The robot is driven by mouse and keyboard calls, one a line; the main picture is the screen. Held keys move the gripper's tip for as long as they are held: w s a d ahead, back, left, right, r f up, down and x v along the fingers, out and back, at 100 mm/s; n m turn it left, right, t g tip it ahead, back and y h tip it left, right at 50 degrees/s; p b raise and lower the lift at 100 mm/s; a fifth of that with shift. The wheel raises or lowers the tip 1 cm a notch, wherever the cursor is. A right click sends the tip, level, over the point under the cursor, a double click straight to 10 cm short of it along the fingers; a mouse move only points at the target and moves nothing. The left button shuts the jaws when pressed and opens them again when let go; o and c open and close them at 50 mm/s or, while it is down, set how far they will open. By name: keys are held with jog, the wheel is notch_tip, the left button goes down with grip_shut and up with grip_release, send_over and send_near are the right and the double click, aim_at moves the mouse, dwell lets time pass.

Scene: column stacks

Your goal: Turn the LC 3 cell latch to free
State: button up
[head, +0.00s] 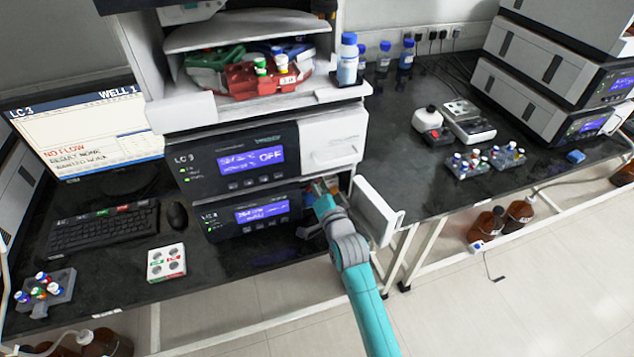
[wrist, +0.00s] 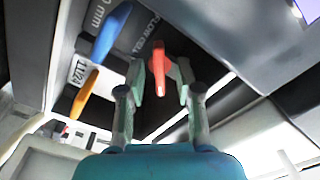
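The LC 3 stack (head: 185,160) stands on the bench, and its lower module (head: 225,221) has its door (head: 376,212) swung open to the right. My gripper (head: 318,190) reaches into the open compartment, which it mostly hides in the head view. In the wrist view, a red lever (wrist: 158,68) lies between the two fingers of my gripper (wrist: 165,78). The fingers are apart, with visible gaps beside the lever. The panel by it carries lettering that seems to read "FLOW CELL". I cannot read the latch's position.
A blue lever (wrist: 111,32) and an orange lever (wrist: 84,94) sit left of the red one, by a white label (wrist: 79,70). The open door stands close to my arm's right side. A monitor (head: 85,125) reads "NO FLOW". Bottles and vial racks stand farther right.

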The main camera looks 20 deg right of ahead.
jog(key=s, duration=1.2)
dwell(0.3)
jog(key=w, duration=1)
jog(key=shift+a+f, duration=0.2)
jog(key=shift+a, duration=0.1)
grip_shut()
